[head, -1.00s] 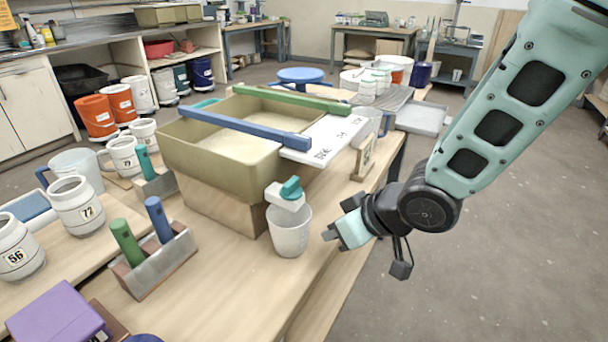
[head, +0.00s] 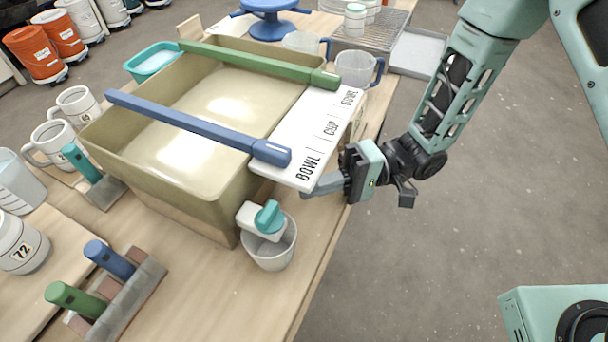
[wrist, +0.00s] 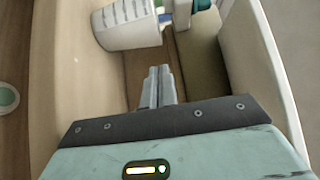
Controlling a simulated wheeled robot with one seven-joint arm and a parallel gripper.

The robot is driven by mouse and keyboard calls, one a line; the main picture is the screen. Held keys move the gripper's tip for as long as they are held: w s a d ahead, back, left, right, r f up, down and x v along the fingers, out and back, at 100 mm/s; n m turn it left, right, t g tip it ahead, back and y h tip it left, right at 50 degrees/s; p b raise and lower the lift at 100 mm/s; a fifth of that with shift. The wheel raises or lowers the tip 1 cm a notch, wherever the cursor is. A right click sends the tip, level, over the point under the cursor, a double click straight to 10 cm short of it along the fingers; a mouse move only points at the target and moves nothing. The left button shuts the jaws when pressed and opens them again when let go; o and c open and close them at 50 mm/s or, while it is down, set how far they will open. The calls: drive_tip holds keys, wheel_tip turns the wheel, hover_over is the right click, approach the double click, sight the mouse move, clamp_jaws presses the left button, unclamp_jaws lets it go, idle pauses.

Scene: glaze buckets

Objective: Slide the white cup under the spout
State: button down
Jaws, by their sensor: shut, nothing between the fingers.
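The pale white cup (head: 272,257) stands upright on the table near the front corner of the olive basin. It also shows at the top of the wrist view (wrist: 124,30), with dark marks on its side. The white spout with a teal tap handle (head: 268,216) overlaps the cup's rim in the head view; I cannot tell whether its outlet is centred over the cup. My gripper (head: 308,191) is shut and empty, beside the white board's near corner, right of the cup and apart from it. In the wrist view its closed fingertips (wrist: 160,70) point toward the cup across a gap.
The olive basin (head: 105,137) holds pale liquid, with blue (head: 190,122) and green (head: 255,64) bars across it. The lettered white board (head: 292,172) overhangs near my gripper. A tool block (head: 130,300) stands left of the cup. The table's right edge is close.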

drive_tip(key=x, duration=0.8)
drive_tip(key=shift+a+p, duration=0.15)
drive_tip(key=shift+p, duration=0.2)
drive_tip(key=shift+s+d+p, duration=0.6)
drive_tip(key=shift+s, duration=0.1)
drive_tip(key=shift+d, duration=0.1)
